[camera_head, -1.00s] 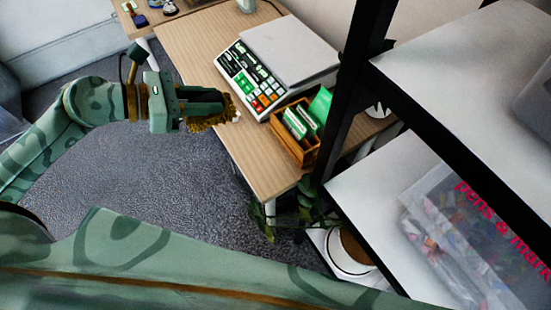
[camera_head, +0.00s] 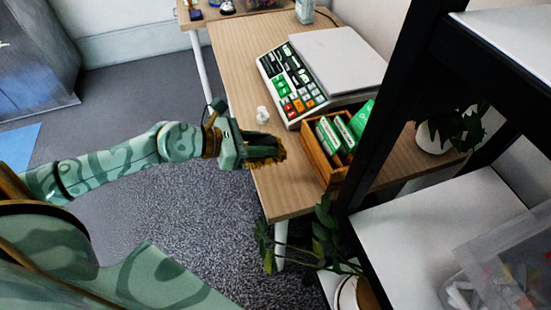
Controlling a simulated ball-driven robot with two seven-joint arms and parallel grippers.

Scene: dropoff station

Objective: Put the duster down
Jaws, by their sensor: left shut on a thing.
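The duster (camera_head: 268,163) shows as a brown-yellow fuzzy fringe around the fingers of my left gripper (camera_head: 264,148). The gripper is shut on it and hides most of it. They are over the near left edge of the wooden table (camera_head: 283,193). I cannot tell whether the duster touches the tabletop. My right gripper is not in view.
A scale with colored keys (camera_head: 292,85) stands behind the gripper. A small white object (camera_head: 262,115) is near the table's left edge. A wooden box (camera_head: 317,155) with green packets stands right of the gripper. A black-framed shelf (camera_head: 385,115) and plant (camera_head: 323,235) stand close by.

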